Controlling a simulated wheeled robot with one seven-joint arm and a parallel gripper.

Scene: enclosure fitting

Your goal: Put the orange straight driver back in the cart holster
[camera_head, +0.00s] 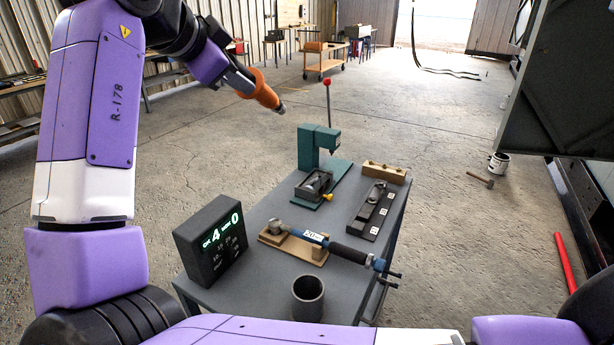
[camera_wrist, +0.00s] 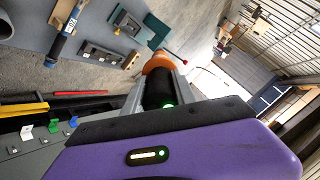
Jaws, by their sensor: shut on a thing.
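The orange straight driver (camera_head: 265,92) is in my gripper (camera_head: 243,83), high above the floor, beyond the far left of the cart in the head view. It is tilted, with its metal tip pointing right and slightly down. In the wrist view the orange body (camera_wrist: 158,62) and a dark section with a green light show between the fingers (camera_wrist: 160,92). A grey, open-topped round cup (camera_head: 308,300), which looks like the holster, stands at the cart's near edge. It looks empty, but its bottom is hidden. It also shows at the wrist view's left edge (camera_wrist: 5,27).
The grey cart top (camera_head: 258,290) holds a display box (camera_head: 211,240), a blue wrench (camera_head: 340,248) on a wooden cradle, a green press (camera_head: 318,147) with a red-knobbed lever, a black labelled block (camera_head: 374,212) and a wooden block (camera_head: 384,172). A dark cabinet stands right.

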